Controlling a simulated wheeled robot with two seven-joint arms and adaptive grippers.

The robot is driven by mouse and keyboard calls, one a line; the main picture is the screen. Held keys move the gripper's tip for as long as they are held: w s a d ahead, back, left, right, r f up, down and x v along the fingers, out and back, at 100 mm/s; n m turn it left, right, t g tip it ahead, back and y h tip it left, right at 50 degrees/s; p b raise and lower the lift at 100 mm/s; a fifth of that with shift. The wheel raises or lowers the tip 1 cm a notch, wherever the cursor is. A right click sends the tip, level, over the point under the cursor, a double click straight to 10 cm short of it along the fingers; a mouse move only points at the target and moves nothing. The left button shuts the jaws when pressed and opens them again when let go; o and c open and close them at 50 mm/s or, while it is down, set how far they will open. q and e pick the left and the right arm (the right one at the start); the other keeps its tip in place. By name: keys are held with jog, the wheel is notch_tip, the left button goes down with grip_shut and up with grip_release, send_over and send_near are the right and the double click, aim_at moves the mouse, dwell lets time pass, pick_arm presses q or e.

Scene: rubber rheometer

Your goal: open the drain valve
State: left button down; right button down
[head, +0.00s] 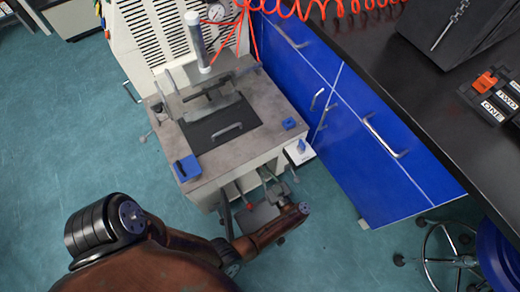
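The rheometer bench (272,118) stands in the upper middle, with a grey top and pale sides. The drain valve cannot be picked out with certainty. A copper-coloured arm of mine comes in from the lower left and reaches across below the bench front. My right gripper is not in view.
A blue cabinet (375,165) with metal handles stands right of the bench, under a black worktop (400,75). A stool base (455,260) is at the lower right. A blue block (187,168) sits on the bench's front left corner. The green floor at left is clear.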

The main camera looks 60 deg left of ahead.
pick_arm(q)
jog(key=shift+n, duration=0.3)
jog(key=n, duration=0.4)
jog(key=shift+s+f+n, duration=0.15)
jog(key=shift+s+n, duration=0.15)
jog(key=shift+s, duration=0.1)
jog(key=shift+s+f+n, duration=0.15)
jog(key=shift+f+n, duration=0.1)
jog(key=shift+n, duration=1.85)
jog(key=shift+s+f+n, duration=0.2)
jog(key=shift+f+n, duration=0.1)
jog(key=shift+n, duration=1.8)
jog(key=shift+s+f+n, duration=0.15)
jog(key=shift+f+n, duration=0.1)
jog(key=shift+n, duration=1.85)
jog(key=c, duration=2)
grip_release()
jog(key=shift+c, duration=0.2)
